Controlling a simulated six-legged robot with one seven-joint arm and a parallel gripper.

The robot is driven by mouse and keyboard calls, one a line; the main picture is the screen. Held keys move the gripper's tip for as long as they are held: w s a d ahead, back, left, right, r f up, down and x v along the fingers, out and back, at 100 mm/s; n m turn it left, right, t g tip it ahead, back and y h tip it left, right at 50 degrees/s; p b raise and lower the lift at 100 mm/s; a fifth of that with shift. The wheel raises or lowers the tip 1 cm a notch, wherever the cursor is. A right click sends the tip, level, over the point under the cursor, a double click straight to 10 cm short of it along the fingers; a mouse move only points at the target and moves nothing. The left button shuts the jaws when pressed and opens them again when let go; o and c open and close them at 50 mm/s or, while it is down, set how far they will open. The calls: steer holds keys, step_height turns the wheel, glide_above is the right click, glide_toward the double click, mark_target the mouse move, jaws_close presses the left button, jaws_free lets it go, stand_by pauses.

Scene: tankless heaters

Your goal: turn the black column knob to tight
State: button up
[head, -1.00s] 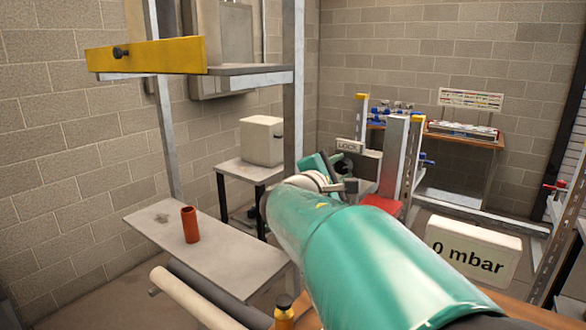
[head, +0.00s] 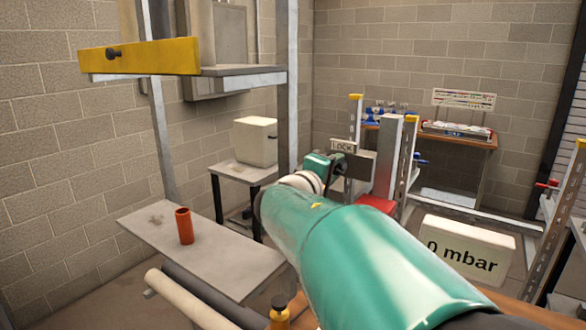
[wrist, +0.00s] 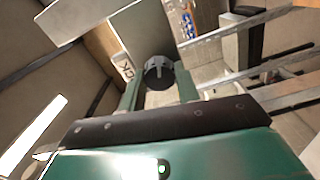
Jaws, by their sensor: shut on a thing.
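The black column knob (wrist: 160,72) is a dark round knob on a pale plate in the wrist view. My gripper (wrist: 159,82) has its two green fingers on either side of the knob and is shut on it. A LOCK label (wrist: 124,66) sits left of the knob; it also shows in the head view (head: 342,146). In the head view my gripper (head: 333,165) is at the column just below this label. My green arm hides much of the area under it, and the knob is not clear there.
A grey post (head: 388,160) stands right of the label, with a red surface (head: 375,204) at its foot. A "0 mbar" sign (head: 466,250) is at right. An orange cylinder (head: 185,226) stands on a grey shelf (head: 225,262) at left, under a yellow beam (head: 140,58).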

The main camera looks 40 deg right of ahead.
stand_by(0.4)
steer(key=o, duration=1)
steer(key=shift+c, duration=0.2)
steer(key=shift+a, duration=0.1)
steer(key=v, duration=1.3)
steer(key=shift+s+a, duration=0.15)
steer(key=shift+a, duration=0.15)
